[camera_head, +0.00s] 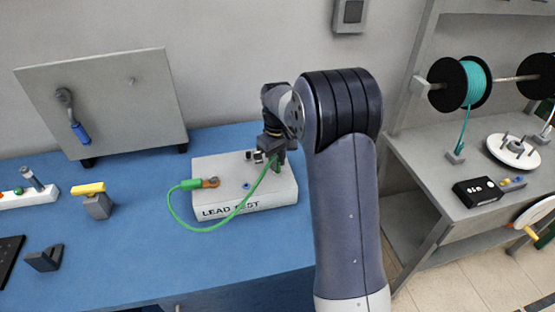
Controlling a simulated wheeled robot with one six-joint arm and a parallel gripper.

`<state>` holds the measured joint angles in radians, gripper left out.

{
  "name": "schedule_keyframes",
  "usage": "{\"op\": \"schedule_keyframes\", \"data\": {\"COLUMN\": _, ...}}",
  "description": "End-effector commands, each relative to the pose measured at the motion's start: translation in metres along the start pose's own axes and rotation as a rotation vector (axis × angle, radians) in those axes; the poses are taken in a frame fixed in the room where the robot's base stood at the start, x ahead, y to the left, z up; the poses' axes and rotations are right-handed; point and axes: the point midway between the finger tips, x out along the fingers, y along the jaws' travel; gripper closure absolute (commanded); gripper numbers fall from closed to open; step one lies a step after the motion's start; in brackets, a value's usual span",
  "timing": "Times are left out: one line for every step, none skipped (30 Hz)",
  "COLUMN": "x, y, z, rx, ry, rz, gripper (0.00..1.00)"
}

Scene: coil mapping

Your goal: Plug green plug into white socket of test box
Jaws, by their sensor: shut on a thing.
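The test box (285,193) is a pale grey block marked "LEAD TEST" on the blue bench. A green cable (236,214) loops in front of it. One green end (190,184) lies at the box's left side, against an orange-brown piece (211,182). The other end rises to my gripper (272,152), which is shut on the green plug (275,162) over the back right of the box top. The fingers hide most of this plug; I cannot tell whether it touches the box. A small blue socket (246,185) shows on the top. I cannot make out the white socket.
A grey upright panel (105,100) with a blue-handled tool stands behind left. A yellow-topped block (92,200) and dark holder (43,258) stand left on the blue bench (130,265). A shelf with a teal spool (462,84) stands right, beyond my arm.

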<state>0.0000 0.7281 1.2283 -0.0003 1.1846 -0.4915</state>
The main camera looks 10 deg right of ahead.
Motion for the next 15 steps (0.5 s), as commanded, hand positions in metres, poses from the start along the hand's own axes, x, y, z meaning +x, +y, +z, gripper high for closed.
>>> {"op": "schedule_keyframes", "data": {"x": 0.0012, "y": -0.0003, "z": 0.0002, "rx": 0.000, "ry": -0.001, "rz": -0.001, "gripper": 0.80}}
{"op": "schedule_keyframes", "data": {"x": 0.0012, "y": -0.0003, "z": 0.0002, "rx": 0.000, "ry": -0.002, "rz": -0.001, "gripper": 0.77}}
{"op": "schedule_keyframes", "data": {"x": 0.0011, "y": -0.0003, "z": 0.0002, "rx": 0.000, "ry": -0.001, "rz": -0.001, "gripper": 0.74}}
{"op": "schedule_keyframes", "data": {"x": 0.0011, "y": -0.0003, "z": 0.0002, "rx": 0.000, "ry": -0.001, "rz": -0.001, "gripper": 0.72}}
{"op": "schedule_keyframes", "data": {"x": 0.0010, "y": -0.0003, "z": 0.0002, "rx": 0.000, "ry": -0.001, "rz": -0.001, "gripper": 0.69}}
{"op": "schedule_keyframes", "data": {"x": 0.0010, "y": -0.0003, "z": 0.0002, "rx": 0.000, "ry": -0.001, "rz": -0.001, "gripper": 0.66}}
{"op": "schedule_keyframes", "data": {"x": 0.0009, "y": -0.0002, "z": 0.0002, "rx": 0.000, "ry": -0.001, "rz": -0.001, "gripper": 0.64}}
{"op": "schedule_keyframes", "data": {"x": 0.0008, "y": -0.0002, "z": 0.0001, "rx": 0.000, "ry": -0.001, "rz": -0.001, "gripper": 0.61}}
{"op": "schedule_keyframes", "data": {"x": 0.0008, "y": -0.0002, "z": 0.0001, "rx": 0.000, "ry": -0.001, "rz": -0.001, "gripper": 0.58}}
{"op": "schedule_keyframes", "data": {"x": 0.0007, "y": -0.0002, "z": 0.0001, "rx": 0.000, "ry": -0.001, "rz": -0.001, "gripper": 0.56}}
{"op": "schedule_keyframes", "data": {"x": 0.0007, "y": -0.0002, "z": 0.0001, "rx": 0.000, "ry": -0.001, "rz": -0.001, "gripper": 0.56}}
{"op": "schedule_keyframes", "data": {"x": 0.0006, "y": -0.0002, "z": 0.0001, "rx": 0.000, "ry": -0.001, "rz": -0.001, "gripper": 0.56}}
{"op": "schedule_keyframes", "data": {"x": 0.0006, "y": -0.0002, "z": 0.0001, "rx": 0.000, "ry": -0.001, "rz": -0.001, "gripper": 0.56}}
{"op": "schedule_keyframes", "data": {"x": 0.0006, "y": -0.0002, "z": 0.0001, "rx": 0.000, "ry": -0.001, "rz": -0.001, "gripper": 0.56}}
{"op": "schedule_keyframes", "data": {"x": 0.0006, "y": -0.0002, "z": 0.0001, "rx": 0.000, "ry": -0.001, "rz": -0.001, "gripper": 0.56}}
